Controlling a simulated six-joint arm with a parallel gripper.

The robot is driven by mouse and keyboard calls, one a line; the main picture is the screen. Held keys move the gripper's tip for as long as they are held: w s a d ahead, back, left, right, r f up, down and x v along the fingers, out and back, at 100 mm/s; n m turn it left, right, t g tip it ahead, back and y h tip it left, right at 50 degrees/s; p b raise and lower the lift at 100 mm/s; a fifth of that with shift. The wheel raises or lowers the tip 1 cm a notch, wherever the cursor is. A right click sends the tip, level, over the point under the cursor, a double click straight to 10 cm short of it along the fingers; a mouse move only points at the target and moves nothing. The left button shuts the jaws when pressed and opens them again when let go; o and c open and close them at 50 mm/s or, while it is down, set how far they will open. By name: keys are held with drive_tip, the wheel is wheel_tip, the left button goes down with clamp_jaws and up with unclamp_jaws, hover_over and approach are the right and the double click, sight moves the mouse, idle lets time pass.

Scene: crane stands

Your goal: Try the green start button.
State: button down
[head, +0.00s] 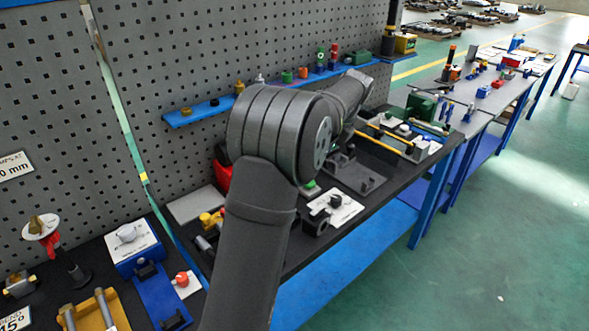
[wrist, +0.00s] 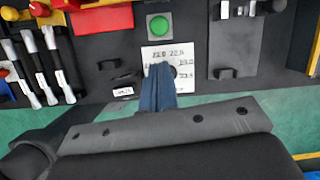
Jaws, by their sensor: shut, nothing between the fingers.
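The green start button (wrist: 160,25) is a round green cap on a grey square base, at the top middle of the wrist view. In the head view only a bit of green (head: 310,185) shows beside my arm, probably the same button. My gripper (wrist: 160,68) shows in the wrist view as blue fingers, shut and empty. Its tips lie over the white dial plate (wrist: 181,52), below the button in the picture and apart from it. The fingers partly hide the plate's black knob (wrist: 173,72). The gripper is hidden behind my arm in the head view.
The white dial plate with its black knob also shows in the head view (head: 345,213). Left in the wrist view are several white-and-black handled tools (wrist: 38,68) and a red box (wrist: 103,18). A grey plate with black fittings (wrist: 236,50) lies to the right.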

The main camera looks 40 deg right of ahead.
drive_tip(key=w+a+f+n+g+h, duration=0.1)
drive_tip(key=w+a+n+g+h, duration=0.2)
drive_tip(key=n, duration=1.3)
drive_tip(key=w+a, duration=0.1)
drive_tip(key=w, duration=0.2)
drive_tip(key=shift+g, duration=0.3)
drive_tip(key=shift+f, duration=0.15)
drive_tip(key=x, duration=1.2)
drive_tip(key=shift+w+a+f, duration=0.1)
drive_tip(key=shift+f, duration=0.85)
drive_tip(key=shift+f, duration=0.1)
